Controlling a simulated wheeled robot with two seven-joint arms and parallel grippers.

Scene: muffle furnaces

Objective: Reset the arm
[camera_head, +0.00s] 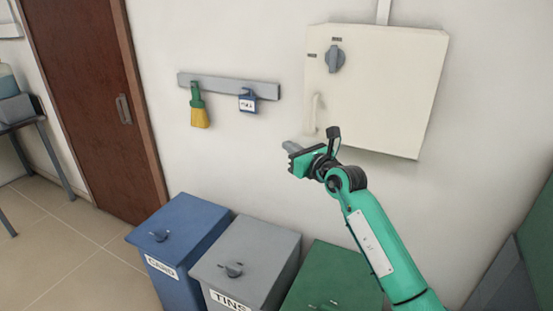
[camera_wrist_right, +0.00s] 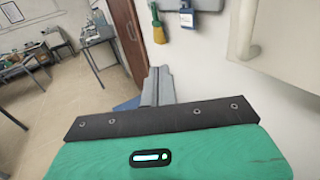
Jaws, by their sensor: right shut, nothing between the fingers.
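My right arm comes in from the lower right in the head view. Its gripper (camera_head: 291,147) is raised in front of the white wall, just left of and below the white wall cabinet (camera_head: 385,90). The gripper is shut and empty, pointing left. In the right wrist view the grey fingers (camera_wrist_right: 157,88) are together beyond the black edge of the green gripper body, with nothing between them. My left gripper is not in view.
A rail (camera_head: 228,87) holds a green-and-yellow brush (camera_head: 199,106) and a blue padlock-like tag (camera_head: 247,101). Below stand a blue bin (camera_head: 180,228), a grey bin (camera_head: 246,255) and a green bin (camera_head: 335,275). A brown door (camera_head: 88,85) is at left, with open floor before it.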

